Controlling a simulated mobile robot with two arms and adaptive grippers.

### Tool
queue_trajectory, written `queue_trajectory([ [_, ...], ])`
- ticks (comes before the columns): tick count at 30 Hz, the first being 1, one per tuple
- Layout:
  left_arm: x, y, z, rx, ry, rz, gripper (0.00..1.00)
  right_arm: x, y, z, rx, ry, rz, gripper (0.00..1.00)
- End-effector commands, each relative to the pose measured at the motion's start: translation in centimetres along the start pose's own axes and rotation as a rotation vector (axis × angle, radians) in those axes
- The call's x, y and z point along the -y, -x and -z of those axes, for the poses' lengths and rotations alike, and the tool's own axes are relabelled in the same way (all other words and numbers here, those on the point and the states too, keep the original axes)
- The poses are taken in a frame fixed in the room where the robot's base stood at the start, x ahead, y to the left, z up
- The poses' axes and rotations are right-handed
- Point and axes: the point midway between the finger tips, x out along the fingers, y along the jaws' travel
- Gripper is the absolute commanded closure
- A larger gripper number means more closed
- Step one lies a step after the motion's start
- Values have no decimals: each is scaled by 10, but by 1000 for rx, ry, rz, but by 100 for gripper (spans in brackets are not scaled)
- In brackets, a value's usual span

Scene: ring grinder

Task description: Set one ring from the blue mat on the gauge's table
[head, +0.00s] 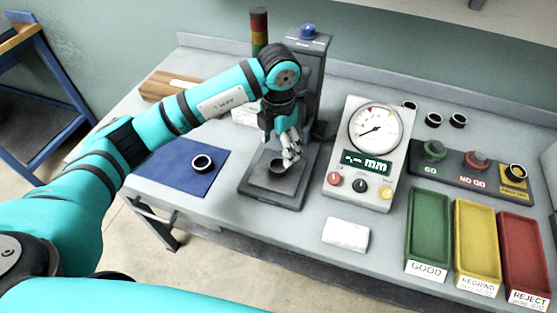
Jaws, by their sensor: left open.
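The blue mat (178,178) lies on the left part of the bench, with one dark ring (202,163) on it. The gauge's table (258,181) is the dark base plate of the upright gauge stand (314,85). A dark round piece, which looks like a ring (276,168), sits near the middle of that plate. My left gripper (290,157) points down over the plate, open, with its fingertips right beside or just above this piece. I cannot tell whether they touch it. My right gripper is not in view.
The dial readout box (358,165) stands right of the gauge. Several rings sit behind and right of it, one on the yellow stand (514,172). Green (429,230), yellow (477,240) and red (524,252) trays line the right.

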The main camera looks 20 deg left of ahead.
Motion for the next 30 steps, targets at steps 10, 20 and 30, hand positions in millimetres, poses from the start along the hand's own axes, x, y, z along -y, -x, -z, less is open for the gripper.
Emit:
queue_trajectory([
  [10, 0, 51, 0, 1, -1, -1, 29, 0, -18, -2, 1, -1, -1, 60],
  [20, 0, 56, 0, -1, -1, 1, 29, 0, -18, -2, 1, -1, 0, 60],
  [30, 0, 56, 0, -1, -1, 1, 29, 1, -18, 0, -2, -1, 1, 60],
])
